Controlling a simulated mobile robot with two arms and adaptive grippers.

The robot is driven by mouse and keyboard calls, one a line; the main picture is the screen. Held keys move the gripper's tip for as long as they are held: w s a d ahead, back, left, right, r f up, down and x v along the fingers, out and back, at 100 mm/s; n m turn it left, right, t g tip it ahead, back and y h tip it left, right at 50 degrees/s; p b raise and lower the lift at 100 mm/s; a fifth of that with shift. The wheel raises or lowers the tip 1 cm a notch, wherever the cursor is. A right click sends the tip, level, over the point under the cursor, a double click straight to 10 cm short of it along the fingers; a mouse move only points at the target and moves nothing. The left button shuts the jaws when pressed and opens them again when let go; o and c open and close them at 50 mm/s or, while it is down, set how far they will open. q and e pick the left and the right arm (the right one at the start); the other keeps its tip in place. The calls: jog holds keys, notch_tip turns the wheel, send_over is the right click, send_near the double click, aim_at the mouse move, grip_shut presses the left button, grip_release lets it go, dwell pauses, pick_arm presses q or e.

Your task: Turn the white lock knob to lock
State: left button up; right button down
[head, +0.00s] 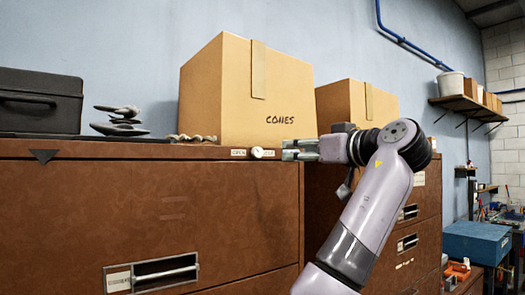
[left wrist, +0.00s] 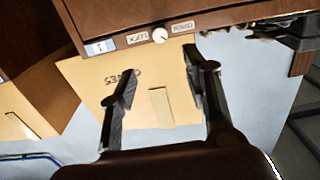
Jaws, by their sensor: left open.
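The white lock knob (head: 257,152) is on the top front edge of the brown metal cabinet (head: 215,205), between two small labels. It also shows in the left wrist view (left wrist: 160,35), with a LOCK label (left wrist: 137,38) on one side and an OPEN label (left wrist: 182,27) on the other. My left gripper (head: 287,149) is just right of the knob in the head view, with its fingers pointing toward it. In the left wrist view the left gripper (left wrist: 161,63) has its fingers apart and empty, with the knob beyond the gap between the tips. My right gripper is not in view.
A cardboard box marked CONES (head: 235,95) stands on the cabinet behind the knob. A second box (head: 350,105) is to its right. A black case (head: 40,100) and some dark metal parts (head: 120,120) are at the left. A drawer handle (head: 165,272) sticks out below.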

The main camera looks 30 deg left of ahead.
aim_at(259, 153)
pick_arm(q)
jog(key=p+x, duration=0.6)
jog(key=x, duration=0.9)
jog(key=shift+r+p, duration=0.1)
jog(key=shift+p, duration=0.2)
jog(key=shift+w+a, duration=0.15)
jog(key=shift+a, duration=0.25)
grip_shut()
